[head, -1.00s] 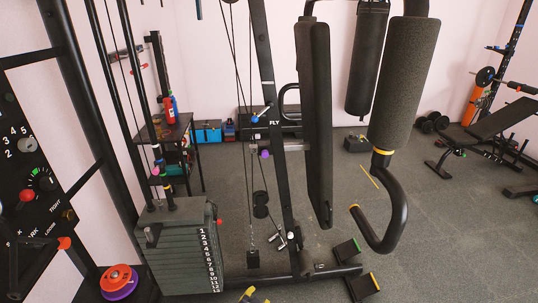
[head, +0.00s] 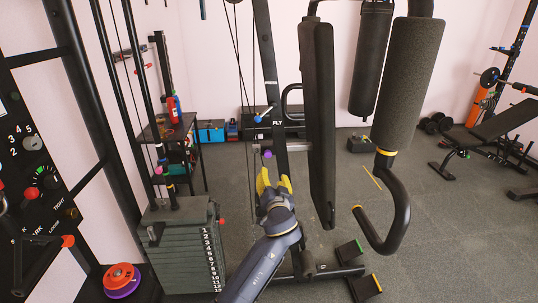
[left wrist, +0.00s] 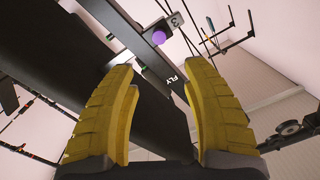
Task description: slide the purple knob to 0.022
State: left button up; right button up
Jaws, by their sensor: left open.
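The small purple knob (head: 267,154) sits on the side of the black upright marked FLY, in the middle of the head view. In the left wrist view the purple knob (left wrist: 158,38) shows near the top, beyond the fingertips, close to a label with a 3. My left gripper (head: 274,183) has yellow fingers pointing up, just below the knob in the head view. It is open and empty, and apart from the knob. In the left wrist view its fingers (left wrist: 160,80) stand wide on both sides of the picture. My right gripper is not in view.
The black upright (head: 272,110) stands right behind the knob. A padded backrest (head: 318,120) and a curved handle (head: 400,205) stand to the right. A numbered weight stack (head: 180,250) stands at the left.

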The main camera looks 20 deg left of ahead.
aim_at(268, 155)
pick_arm(q)
jog(key=x, duration=1.7)
jog(key=shift+c, duration=0.3)
grip_shut()
jog(key=shift+d, duration=0.1)
